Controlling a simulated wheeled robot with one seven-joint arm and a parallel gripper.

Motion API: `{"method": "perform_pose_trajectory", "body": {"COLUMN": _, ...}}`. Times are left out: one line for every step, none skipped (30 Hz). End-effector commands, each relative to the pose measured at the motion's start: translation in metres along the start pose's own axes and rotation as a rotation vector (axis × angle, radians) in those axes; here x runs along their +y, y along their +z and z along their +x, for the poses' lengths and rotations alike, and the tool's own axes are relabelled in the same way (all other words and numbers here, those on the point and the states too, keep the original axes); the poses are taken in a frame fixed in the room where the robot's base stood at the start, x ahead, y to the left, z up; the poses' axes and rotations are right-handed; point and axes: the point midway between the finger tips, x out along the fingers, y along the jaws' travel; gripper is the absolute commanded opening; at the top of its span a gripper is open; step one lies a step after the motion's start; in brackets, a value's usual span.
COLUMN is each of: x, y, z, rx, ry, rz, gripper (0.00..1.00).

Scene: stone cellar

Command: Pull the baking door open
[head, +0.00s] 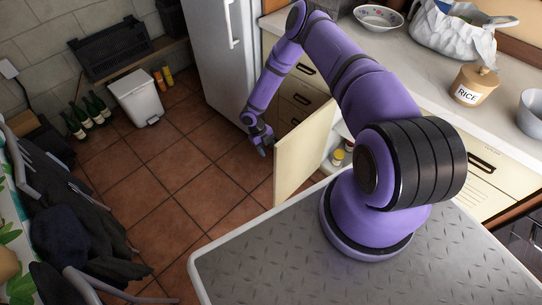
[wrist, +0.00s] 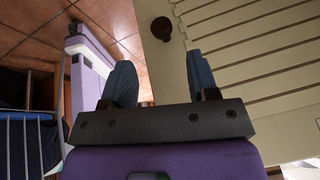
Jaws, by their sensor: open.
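The baking door appears to be the cream cabinet door (head: 302,152) under the counter in the head view. It stands out from the cabinet front, with a jar (head: 338,157) visible behind it. The wrist view shows a cream slatted panel (wrist: 255,60) with a round dark knob (wrist: 162,28). My gripper (head: 262,141) is beside the door's left side in the head view. In the wrist view my gripper (wrist: 161,75) is open and empty, its two blue-grey fingers apart. The knob is beyond the fingertips, between them in the picture. Whether a finger touches the panel is unclear.
A white fridge (head: 222,60) stands behind my gripper, and cream drawers (head: 300,100) are near the arm. The tiled floor (head: 170,180) left of the door is clear. A white bin (head: 135,98), bottles (head: 97,106) and dark coats (head: 75,215) are farther left.

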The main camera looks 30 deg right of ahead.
Motion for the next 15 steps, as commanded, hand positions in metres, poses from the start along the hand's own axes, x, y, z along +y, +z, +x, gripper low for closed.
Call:
{"method": "perform_pose_trajectory", "body": {"x": 0.0, "y": 0.0, "z": -0.008, "rx": -0.001, "ry": 0.0, "rz": 0.0, "gripper": 0.54}}
{"method": "perform_pose_trajectory", "body": {"x": 0.0, "y": 0.0, "z": -0.011, "rx": -0.001, "ry": 0.0, "rz": 0.0, "gripper": 0.54}}
{"method": "perform_pose_trajectory", "body": {"x": 0.0, "y": 0.0, "z": -0.015, "rx": -0.001, "ry": -0.001, "rz": 0.0, "gripper": 0.54}}
{"method": "perform_pose_trajectory", "body": {"x": 0.0, "y": 0.0, "z": -0.018, "rx": -0.001, "ry": -0.001, "rz": 0.0, "gripper": 0.54}}
{"method": "perform_pose_trajectory", "body": {"x": 0.0, "y": 0.0, "z": -0.019, "rx": 0.0, "ry": 0.0, "rz": 0.0, "gripper": 0.54}}
{"method": "perform_pose_trajectory", "body": {"x": 0.0, "y": 0.0, "z": -0.021, "rx": 0.0, "ry": 0.0, "rz": -0.001, "gripper": 0.54}}
{"method": "perform_pose_trajectory", "body": {"x": 0.0, "y": 0.0, "z": -0.022, "rx": 0.0, "ry": 0.0, "rz": -0.001, "gripper": 0.54}}
{"method": "perform_pose_trajectory", "body": {"x": 0.0, "y": 0.0, "z": -0.023, "rx": 0.0, "ry": 0.0, "rz": -0.001, "gripper": 0.54}}
{"method": "perform_pose_trajectory", "body": {"x": 0.001, "y": 0.0, "z": -0.024, "rx": 0.001, "ry": 0.0, "rz": -0.001, "gripper": 0.54}}
{"method": "perform_pose_trajectory", "body": {"x": 0.001, "y": 0.0, "z": -0.024, "rx": 0.001, "ry": 0.0, "rz": 0.0, "gripper": 0.54}}
{"method": "perform_pose_trajectory", "body": {"x": 0.001, "y": 0.0, "z": -0.024, "rx": 0.001, "ry": 0.0, "rz": 0.0, "gripper": 0.54}}
{"method": "perform_pose_trajectory", "body": {"x": 0.001, "y": 0.0, "z": -0.024, "rx": 0.001, "ry": 0.0, "rz": 0.0, "gripper": 0.54}}
{"method": "perform_pose_trajectory", "body": {"x": 0.001, "y": 0.0, "z": -0.024, "rx": 0.001, "ry": 0.0, "rz": 0.0, "gripper": 0.54}}
{"method": "perform_pose_trajectory", "body": {"x": 0.001, "y": 0.0, "z": -0.024, "rx": 0.001, "ry": 0.0, "rz": 0.0, "gripper": 0.54}}
{"method": "perform_pose_trajectory", "body": {"x": 0.001, "y": 0.0, "z": -0.024, "rx": 0.001, "ry": 0.0, "rz": 0.0, "gripper": 0.54}}
